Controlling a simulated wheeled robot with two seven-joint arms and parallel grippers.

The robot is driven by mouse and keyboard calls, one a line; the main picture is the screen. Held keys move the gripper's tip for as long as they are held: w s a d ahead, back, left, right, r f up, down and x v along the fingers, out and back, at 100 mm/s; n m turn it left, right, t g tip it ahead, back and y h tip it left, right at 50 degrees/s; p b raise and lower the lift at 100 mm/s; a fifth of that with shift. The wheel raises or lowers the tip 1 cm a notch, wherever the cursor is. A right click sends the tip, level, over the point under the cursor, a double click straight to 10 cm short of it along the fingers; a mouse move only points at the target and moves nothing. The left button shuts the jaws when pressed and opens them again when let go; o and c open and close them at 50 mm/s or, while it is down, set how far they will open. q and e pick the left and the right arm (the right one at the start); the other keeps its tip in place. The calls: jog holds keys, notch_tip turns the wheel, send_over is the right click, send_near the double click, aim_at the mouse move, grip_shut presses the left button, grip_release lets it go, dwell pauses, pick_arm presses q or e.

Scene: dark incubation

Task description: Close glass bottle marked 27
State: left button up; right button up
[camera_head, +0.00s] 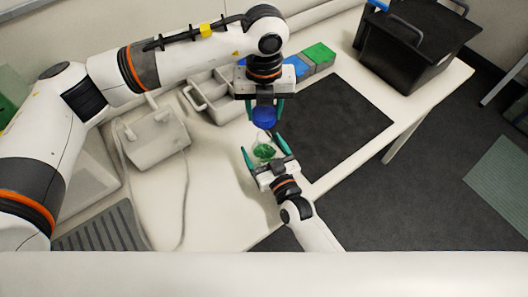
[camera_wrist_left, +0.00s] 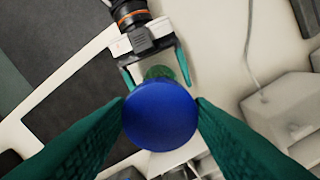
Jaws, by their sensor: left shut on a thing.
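My left gripper (camera_head: 265,108) points down and is shut on a round blue cap (camera_head: 264,119). In the left wrist view the cap (camera_wrist_left: 160,114) sits between the two green fingers. A clear glass bottle with green contents (camera_head: 264,152) stands on the white table below the cap, apart from it. In the wrist view the bottle (camera_wrist_left: 160,72) is partly hidden behind the cap, and no number can be read on it. My right gripper (camera_head: 262,152) has its fingers spread on both sides of the bottle, with visible gaps.
A dark mat (camera_head: 335,125) lies right of the bottle. Blue and green boxes (camera_head: 318,54) and a grey tray (camera_head: 212,92) stand behind. A grey device (camera_head: 158,135) with a cable is at left. A black crate (camera_head: 410,45) stands at the back right.

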jog(key=shift+w+a, duration=0.1)
jog(key=shift+w, duration=0.1)
jog(key=c, duration=1.5)
pick_arm(q)
send_over(264, 131)
jog(key=s, duration=0.2)
jog(key=shift+f, duration=2.5)
jog(key=shift+f, duration=0.1)
jog(key=shift+f, duration=0.8)
jog(key=shift+f, duration=0.55)
